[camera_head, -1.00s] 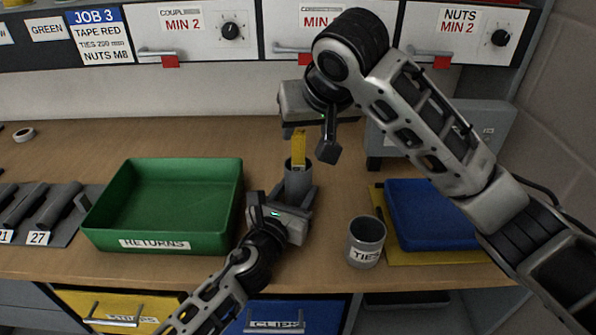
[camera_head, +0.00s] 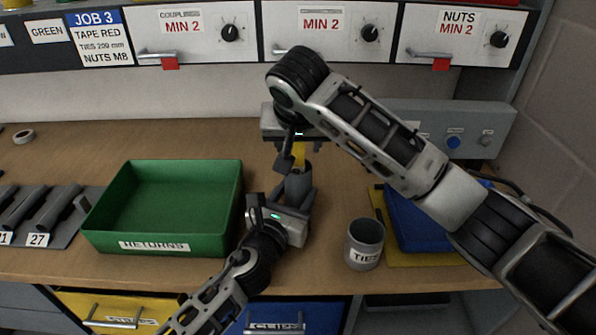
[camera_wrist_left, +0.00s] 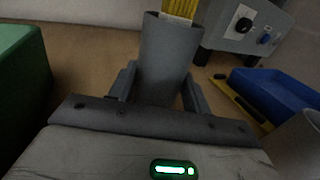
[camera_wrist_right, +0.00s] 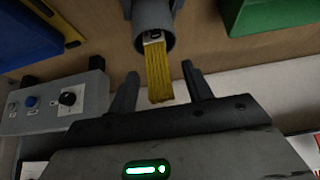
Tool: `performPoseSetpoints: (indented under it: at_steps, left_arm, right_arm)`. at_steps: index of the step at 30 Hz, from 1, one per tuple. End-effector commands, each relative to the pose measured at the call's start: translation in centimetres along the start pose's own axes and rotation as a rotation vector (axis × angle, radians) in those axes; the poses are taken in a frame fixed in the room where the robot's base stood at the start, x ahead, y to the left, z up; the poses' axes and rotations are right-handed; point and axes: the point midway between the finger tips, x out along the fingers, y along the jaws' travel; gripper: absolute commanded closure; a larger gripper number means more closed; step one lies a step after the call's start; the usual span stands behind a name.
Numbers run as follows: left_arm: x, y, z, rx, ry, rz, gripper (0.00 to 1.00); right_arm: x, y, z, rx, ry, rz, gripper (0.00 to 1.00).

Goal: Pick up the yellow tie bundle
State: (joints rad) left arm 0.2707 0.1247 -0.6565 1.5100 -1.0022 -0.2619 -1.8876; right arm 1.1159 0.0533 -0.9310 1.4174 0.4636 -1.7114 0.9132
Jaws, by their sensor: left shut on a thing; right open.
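The yellow tie bundle (camera_head: 300,152) stands up out of a grey cup (camera_head: 297,187). In the right wrist view the bundle (camera_wrist_right: 158,80) sticks out of the cup's mouth (camera_wrist_right: 155,35), with a pale band near the rim. My left gripper (camera_wrist_left: 160,92) is shut around the cup and holds it upright. My right gripper (camera_wrist_right: 160,85) is open, its fingers on either side of the bundle's free end, with gaps between. In the head view my right arm partly hides the bundle.
A grey cup labelled TIES (camera_head: 364,245) stands to the right. Beyond it are a blue tray (camera_head: 415,225) and a yellow mat (camera_head: 440,259). A green RETURNS bin (camera_head: 155,245) is at left. A grey box with knobs (camera_head: 480,125) stands behind at right.

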Motion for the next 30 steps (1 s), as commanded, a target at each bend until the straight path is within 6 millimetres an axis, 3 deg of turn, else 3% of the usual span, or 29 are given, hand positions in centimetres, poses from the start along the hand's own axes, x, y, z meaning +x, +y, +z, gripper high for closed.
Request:
performPoseSetpoints:
  at_steps: [4, 12, 13, 18, 30]
  left_arm:
    - [0.0, 0.0, 0.0, 0.0, 0.0, 0.0, 0.74]
    - [0.0, 0.0, 0.0, 0.0, 0.0, 0.0, 0.74]
    - [0.0, 0.0, 0.0, 0.0, 0.0, 0.0, 0.74]
    - [0.0, 0.0, 0.0, 0.0, 0.0, 0.0, 0.74]
    - [0.0, 0.0, 0.0, 0.0, 0.0, 0.0, 0.74]
  right_arm:
    - [1.8, 0.1, 0.0, 0.001, -0.001, 0.001, 0.5]
    - [2.2, 0.1, 0.0, 0.0, -0.001, 0.0, 0.5]
    - [2.2, 0.1, 0.0, 0.0, -0.001, 0.0, 0.53]
    - [2.2, 0.0, 0.0, 0.0, -0.001, 0.0, 1.0]
    - [1.3, 0.0, -0.6, 0.001, 0.002, -0.003, 1.0]
